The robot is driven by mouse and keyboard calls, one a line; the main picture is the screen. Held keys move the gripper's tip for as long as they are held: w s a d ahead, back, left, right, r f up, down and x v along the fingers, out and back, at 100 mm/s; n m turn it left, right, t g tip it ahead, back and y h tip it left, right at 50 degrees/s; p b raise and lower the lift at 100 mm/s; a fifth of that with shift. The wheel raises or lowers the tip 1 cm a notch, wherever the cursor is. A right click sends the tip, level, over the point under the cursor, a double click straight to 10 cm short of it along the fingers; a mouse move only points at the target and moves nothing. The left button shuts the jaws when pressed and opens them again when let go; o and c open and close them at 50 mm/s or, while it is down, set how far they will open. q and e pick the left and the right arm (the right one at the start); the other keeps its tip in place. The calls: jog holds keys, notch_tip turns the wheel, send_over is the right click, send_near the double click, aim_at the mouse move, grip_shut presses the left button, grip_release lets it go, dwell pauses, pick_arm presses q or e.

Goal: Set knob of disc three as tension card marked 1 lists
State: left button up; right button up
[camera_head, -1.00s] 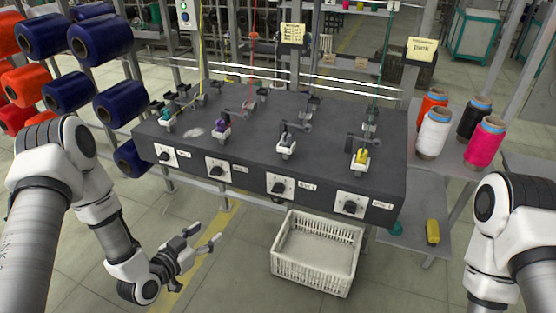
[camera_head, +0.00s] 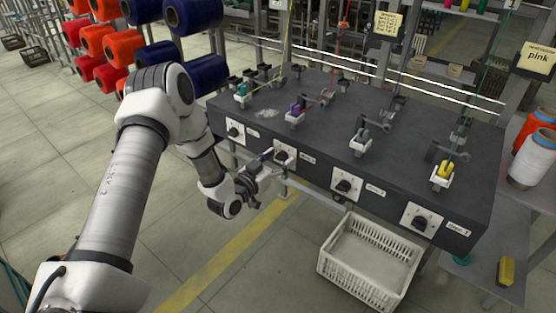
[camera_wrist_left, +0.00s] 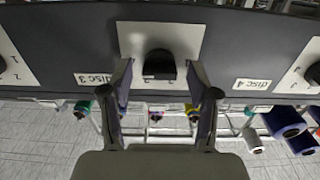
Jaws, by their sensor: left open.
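The knob of disc three (camera_wrist_left: 158,64) is black, on a white plate on the dark panel's front. A label reading disc 3 (camera_wrist_left: 95,79) sits beside that plate in the wrist view. In the head view this is the second knob from the left (camera_head: 283,154). My left gripper (camera_head: 268,163) is at this knob. In the wrist view its open fingers (camera_wrist_left: 160,84) stand on either side of the knob, with gaps showing. The knob's setting is not clear. A yellow card (camera_head: 386,23) hangs above the bench; its writing is too small to read. My right gripper is out of view.
Other knobs sit to the left (camera_head: 234,132) and right (camera_head: 343,187) along the same panel. A white crate (camera_head: 368,262) stands on the floor below. Another card reads pink (camera_head: 538,58). Blue spools (camera_head: 193,14) hang behind my left arm.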

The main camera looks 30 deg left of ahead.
pick_arm(q)
jog(key=shift+w+f, duration=0.1)
grip_shut()
jog(key=shift+n, duration=0.3)
jog(key=shift+a+n+b, duration=0.1)
jog(key=shift+n+b, duration=3)
jog(key=shift+n, duration=2.5)
